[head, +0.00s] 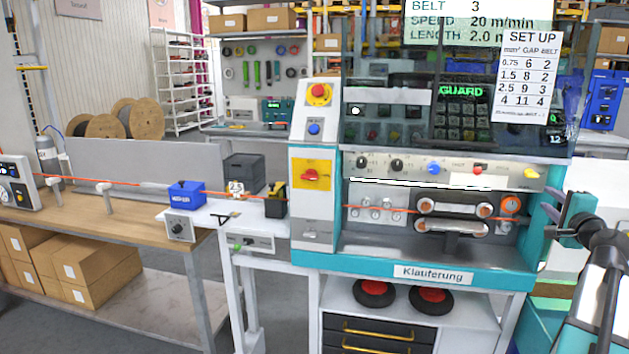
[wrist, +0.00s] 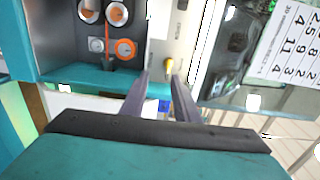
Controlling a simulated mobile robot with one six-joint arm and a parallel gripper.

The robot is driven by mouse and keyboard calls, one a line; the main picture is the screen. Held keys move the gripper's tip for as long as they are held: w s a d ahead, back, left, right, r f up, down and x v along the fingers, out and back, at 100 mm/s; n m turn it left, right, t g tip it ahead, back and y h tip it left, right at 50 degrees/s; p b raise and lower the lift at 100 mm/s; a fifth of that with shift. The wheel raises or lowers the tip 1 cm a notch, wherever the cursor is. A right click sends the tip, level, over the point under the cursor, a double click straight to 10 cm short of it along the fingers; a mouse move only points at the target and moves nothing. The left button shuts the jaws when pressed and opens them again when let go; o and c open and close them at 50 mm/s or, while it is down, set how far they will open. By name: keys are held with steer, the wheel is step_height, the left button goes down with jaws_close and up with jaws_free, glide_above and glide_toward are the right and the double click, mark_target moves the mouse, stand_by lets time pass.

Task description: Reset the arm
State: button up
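My gripper (wrist: 158,76) shows in the wrist view with two grey-purple fingers apart and nothing between them. It is open and empty. Its fingers point at the right end of the machine's control panel, where a yellow knob (wrist: 169,66) appears near the right fingertip. In the head view my dark wrist and light arm link are at the lower right, beside the right end of the teal and grey machine (head: 440,268). The fingers are hard to make out there.
A wooden bench (head: 95,225) and a blue box (head: 186,194) stand left. The floor at lower left is partly clear.

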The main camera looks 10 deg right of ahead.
steer(key=w+a+f+n+g+y, duration=0.1)
steer(key=w+a+f+n+y, duration=0.15)
steer(key=a+f, duration=0.45)
steer(key=w+a+f+n+g+y, duration=0.1)
steer(key=w+a+f, duration=0.3)
steer(key=f, duration=0.6)
steer(key=w+a+f+n+g+y, duration=0.25)
steer(key=a+f, duration=0.25)
steer(key=f, duration=0.4)
steer(key=s+a+f+n+g+y, duration=0.1)
steer(key=s+a+f+n+g, duration=0.1)
steer(key=a+f, duration=0.95)
steer(key=s+a+f+n+g+y, duration=0.25)
steer(key=a+f, duration=0.65)
steer(key=f, duration=0.5)
steer(key=s+a+f+n+g, duration=0.6)
steer(key=s+a+f+g, duration=0.1)
steer(key=s+a+f, duration=1)
steer(key=s+a+f+n+g+h, duration=0.1)
steer(key=s+a+f+n+g, duration=0.1)
steer(key=s, duration=0.8)
steer(key=s+a+f+n+g+h, duration=0.2)
steer(key=s+f, duration=0.4)
steer(key=s, duration=0.4)
steer(key=shift+s+a+f+n+g, duration=0.15)
steer(key=shift+s+f+n+g, duration=0.2)
steer(key=shift+n+g, duration=0.55)
